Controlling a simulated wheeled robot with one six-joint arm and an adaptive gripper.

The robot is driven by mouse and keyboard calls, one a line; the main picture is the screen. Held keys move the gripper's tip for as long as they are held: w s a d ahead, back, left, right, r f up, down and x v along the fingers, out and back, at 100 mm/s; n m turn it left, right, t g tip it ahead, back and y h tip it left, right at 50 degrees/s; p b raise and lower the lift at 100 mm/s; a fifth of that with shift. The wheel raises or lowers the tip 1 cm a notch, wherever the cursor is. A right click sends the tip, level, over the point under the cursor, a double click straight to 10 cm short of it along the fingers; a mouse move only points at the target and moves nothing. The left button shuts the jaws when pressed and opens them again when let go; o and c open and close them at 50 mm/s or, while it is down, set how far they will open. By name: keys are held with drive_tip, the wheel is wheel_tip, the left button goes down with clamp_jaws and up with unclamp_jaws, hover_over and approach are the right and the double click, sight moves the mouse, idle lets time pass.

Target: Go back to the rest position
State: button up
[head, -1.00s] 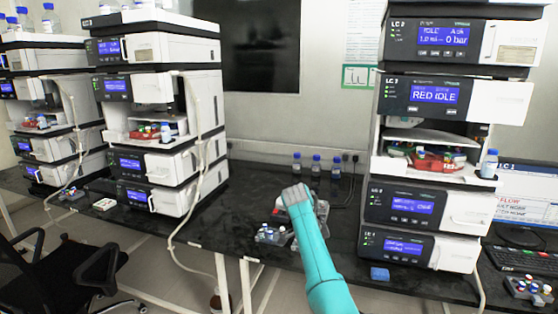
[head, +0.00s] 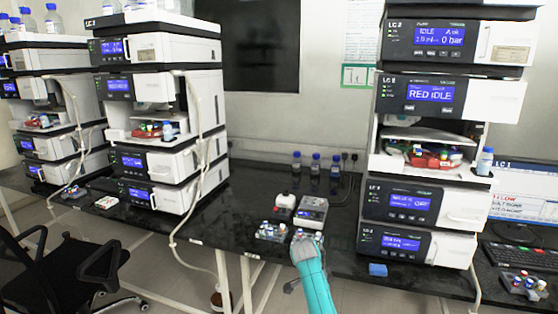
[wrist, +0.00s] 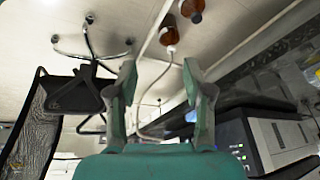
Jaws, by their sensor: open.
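My gripper (wrist: 160,78) shows in the wrist view with its two fingers apart and nothing between them. Past the fingers lie the pale floor, the chair's legs and two brown bottles (wrist: 184,20) near the top. In the head view my teal arm rises from the bottom edge, at the front edge of the dark bench (head: 230,225). The fingers cannot be made out clearly there.
A vial rack (head: 270,232) and a grey device (head: 312,212) are on the bench just beyond my arm. Instrument stacks stand left (head: 160,160) and right (head: 410,205). A blue block (head: 378,269) lies right of the arm. A black chair (head: 70,270) is at lower left.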

drive_tip(key=s+d+f+n+t+y, duration=0.1)
drive_tip(key=s+f+n+t, duration=0.1)
drive_tip(key=s+f, duration=0.65)
drive_tip(key=s+d+f+n+t, duration=0.1)
drive_tip(key=s+f+n, duration=0.3)
drive_tip(key=f, duration=0.7)
drive_tip(key=s+d+f+n+t+y, duration=0.1)
drive_tip(key=s+f+n+t, duration=0.15)
drive_tip(key=s, duration=0.85)
drive_tip(key=s+f+n+t+y, duration=0.1)
drive_tip(key=s+f, duration=0.2)
drive_tip(key=s, duration=0.8)
drive_tip(key=s+r+n+t, duration=0.2)
drive_tip(key=s+r, duration=0.4)
drive_tip(key=s, duration=0.3)
drive_tip(key=s+r+n+t, duration=0.1)
drive_tip(key=s+r, duration=0.4)
drive_tip(key=s, duration=0.4)
drive_tip(key=s+r+n+t, duration=0.1)
drive_tip(key=s+r+t, duration=0.1)
drive_tip(key=s+r, duration=0.4)
drive_tip(key=s+r+n+t, duration=0.1)
drive_tip(key=s+r, duration=0.5)
drive_tip(key=r, duration=1)
drive_tip(key=shift+s+d+n+t+y, duration=0.2)
drive_tip(key=shift+d+n+t+y, duration=0.2)
drive_tip(key=shift+n, duration=0.25)
